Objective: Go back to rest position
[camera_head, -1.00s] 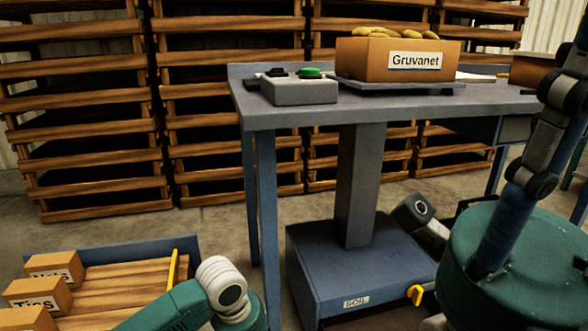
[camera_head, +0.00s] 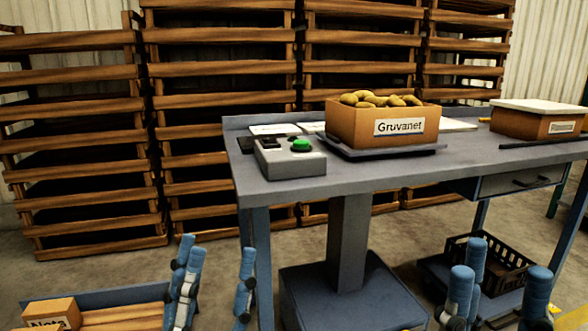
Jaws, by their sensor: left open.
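My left gripper (camera_head: 216,287) is low in the picture, left of the table's front leg. Its blue fingers point up and stand apart, with nothing between them. My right gripper (camera_head: 500,293) is at the lower right, below the tabletop and in front of a black crate. Its fingers also point up and stand apart, with nothing seen between them. The lower parts of both grippers and most of both arms are cut off by the bottom edge.
The table (camera_head: 320,192) bears a Gruvanet box (camera_head: 352,125) of potatoes, a button box (camera_head: 290,164) with a green button, and a lidded box (camera_head: 515,124). A black crate (camera_head: 515,272) stands underneath. A low tray with a box (camera_head: 50,312) is lower left. Racks stand behind.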

